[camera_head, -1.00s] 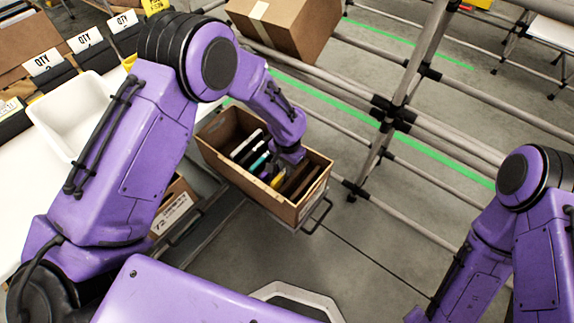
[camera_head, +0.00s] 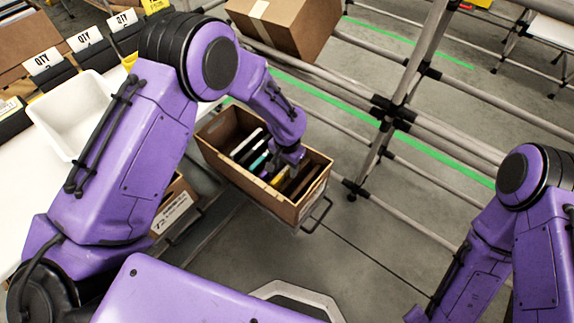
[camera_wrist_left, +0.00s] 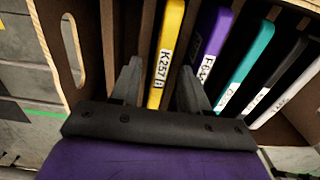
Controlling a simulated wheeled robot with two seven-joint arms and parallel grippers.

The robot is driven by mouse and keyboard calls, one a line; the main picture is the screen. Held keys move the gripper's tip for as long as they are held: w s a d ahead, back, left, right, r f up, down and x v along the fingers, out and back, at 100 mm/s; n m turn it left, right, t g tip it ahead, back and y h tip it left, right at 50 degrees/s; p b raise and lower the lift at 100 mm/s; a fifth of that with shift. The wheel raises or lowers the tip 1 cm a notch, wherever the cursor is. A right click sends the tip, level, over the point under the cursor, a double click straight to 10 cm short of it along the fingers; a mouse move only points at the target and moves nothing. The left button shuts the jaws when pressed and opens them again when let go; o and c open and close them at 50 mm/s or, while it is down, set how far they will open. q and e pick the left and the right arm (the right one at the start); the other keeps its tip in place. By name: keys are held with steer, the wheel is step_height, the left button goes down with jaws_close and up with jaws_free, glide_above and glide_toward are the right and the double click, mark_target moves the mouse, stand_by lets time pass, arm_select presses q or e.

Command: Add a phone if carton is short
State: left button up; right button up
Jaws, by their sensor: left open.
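An open brown carton (camera_head: 312,196) stands tilted in front of the rack and holds several upright phones between dark dividers. My left gripper (camera_wrist_left: 160,72) reaches into the carton and is open. Its fingers stand on either side of a yellow phone (camera_wrist_left: 169,40) labelled K257; I cannot tell whether they touch it. To the right in the wrist view are a purple phone (camera_wrist_left: 211,38), a teal phone (camera_wrist_left: 249,65), a black phone (camera_wrist_left: 277,80) and a white phone (camera_wrist_left: 302,88). Slots left of the yellow phone look empty. My right arm shows, its gripper does not.
A closed carton (camera_head: 285,25) sits tilted on the metal pipe rack (camera_head: 410,75). A white bin (camera_head: 72,115) and QTY-labelled boxes (camera_head: 88,40) are on the left. Another labelled carton (camera_head: 175,212) is beside my left arm.

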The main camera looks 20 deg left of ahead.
arm_select(q)
step_height(320, 180, up, 10)
steer(key=p, duration=0.1)
steer(key=shift+r+p, duration=0.2)
steer(key=shift+p, duration=0.2)
step_height(320, 180, up, 7)
steer(key=p, duration=0.8)
steer(key=shift+p, duration=0.35)
